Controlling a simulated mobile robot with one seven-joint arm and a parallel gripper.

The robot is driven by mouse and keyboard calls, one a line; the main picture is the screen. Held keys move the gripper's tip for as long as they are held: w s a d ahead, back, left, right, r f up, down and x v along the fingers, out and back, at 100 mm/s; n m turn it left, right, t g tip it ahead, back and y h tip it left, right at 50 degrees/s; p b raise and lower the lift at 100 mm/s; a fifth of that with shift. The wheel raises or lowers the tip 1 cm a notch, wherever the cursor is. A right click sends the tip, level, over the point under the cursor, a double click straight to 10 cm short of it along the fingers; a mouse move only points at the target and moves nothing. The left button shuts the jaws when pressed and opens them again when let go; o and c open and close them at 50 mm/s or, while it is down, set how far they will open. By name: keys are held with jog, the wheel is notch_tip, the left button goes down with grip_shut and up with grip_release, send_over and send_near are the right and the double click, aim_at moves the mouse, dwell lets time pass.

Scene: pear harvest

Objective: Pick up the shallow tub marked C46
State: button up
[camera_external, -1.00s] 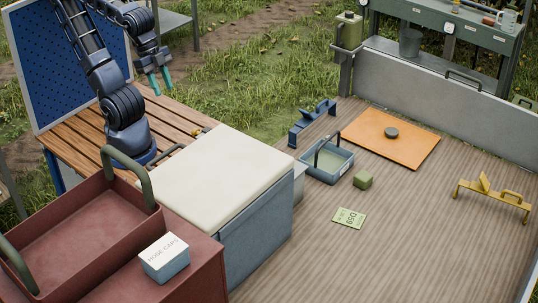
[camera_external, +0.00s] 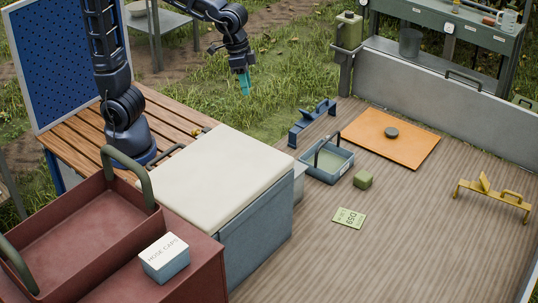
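A shallow blue-grey tub (camera_external: 318,173) with a dark arched handle stands on the wooden deck, right of the cream-topped box. A small pale label shows on its side, but its marking is too small to read. My gripper (camera_external: 244,85) hangs over the grass with its teal fingers pointing down, up and to the left of the tub and well apart from it. The fingers overlap in this view, so their gap is hidden. Nothing shows held in them.
The cream-topped box (camera_external: 215,170) stands at left. The front deck is clear.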

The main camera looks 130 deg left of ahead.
jog(key=w+a+f+n, duration=0.2)
jog(key=w+a+f, duration=0.1)
jog(key=a, duration=0.3)
jog(key=w+a+f+n, duration=0.1)
jog(key=w+a+f, duration=0.25)
jog(key=a, duration=0.25)
jog(key=n+g+h, duration=0.2)
jog(key=n, duration=0.6)
send_near(329, 138)
jog(key=shift+w+d, duration=0.1)
jog(key=shift+w, duration=0.1)
jog(key=f, duration=0.7)
jog(key=d+f, duration=0.1)
jog(key=f, duration=0.2)
jog(key=shift+s+d+f, duration=0.1)
jog(key=shift+s+f, duration=0.05)
jog(key=shift+f, duration=0.15)
jog(key=shift+c, duration=0.4)
grip_shut()
